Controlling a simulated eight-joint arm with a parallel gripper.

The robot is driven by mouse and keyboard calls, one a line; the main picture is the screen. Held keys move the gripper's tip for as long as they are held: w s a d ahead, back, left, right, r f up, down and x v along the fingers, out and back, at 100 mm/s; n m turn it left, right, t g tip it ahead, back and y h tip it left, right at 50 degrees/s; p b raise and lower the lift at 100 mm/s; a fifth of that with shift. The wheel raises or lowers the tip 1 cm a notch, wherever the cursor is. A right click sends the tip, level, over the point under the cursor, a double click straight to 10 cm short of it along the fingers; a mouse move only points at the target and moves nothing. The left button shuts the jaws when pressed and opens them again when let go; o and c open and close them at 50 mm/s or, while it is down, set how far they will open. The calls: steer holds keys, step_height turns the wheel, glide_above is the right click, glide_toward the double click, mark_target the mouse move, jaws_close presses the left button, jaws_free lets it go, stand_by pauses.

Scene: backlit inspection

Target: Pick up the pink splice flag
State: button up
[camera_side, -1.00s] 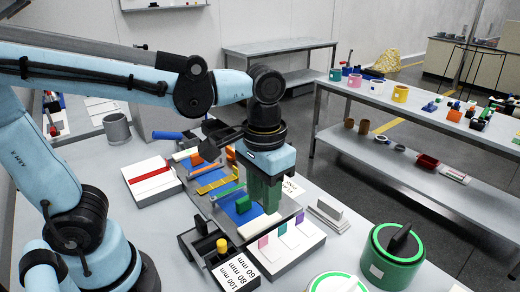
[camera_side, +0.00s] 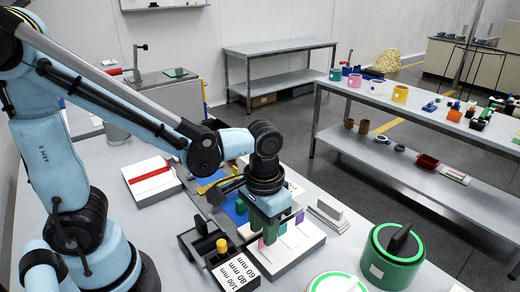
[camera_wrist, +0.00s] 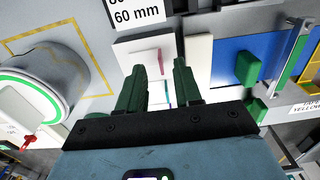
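The pink splice flag (camera_side: 261,243) stands upright on a white block (camera_side: 285,261), at the left end of a row of flags. Its thin top edge shows in the wrist view (camera_wrist: 161,62), in line with the gap between my fingertips. My gripper (camera_side: 270,238) is open, pointing down over the flag row with its green fingers apart and nothing held. In the side view a finger covers part of the row, and I cannot tell the fingertips' exact height against the pink flag. A teal flag (camera_side: 283,228) and a purple flag (camera_side: 299,217) stand beside it.
A black tray with a yellow peg (camera_side: 221,245) and a label block (camera_side: 238,272) stand left of the white block. A grey stepped block (camera_side: 327,214) and a green-rimmed canister (camera_side: 393,258) stand to its right. A blue pad (camera_wrist: 226,62) with a green piece lies alongside.

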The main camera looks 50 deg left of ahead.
mark_target(270, 249)
steer(key=shift+a+f, duration=0.1)
steer(key=shift+f, duration=1.45)
jaws_close()
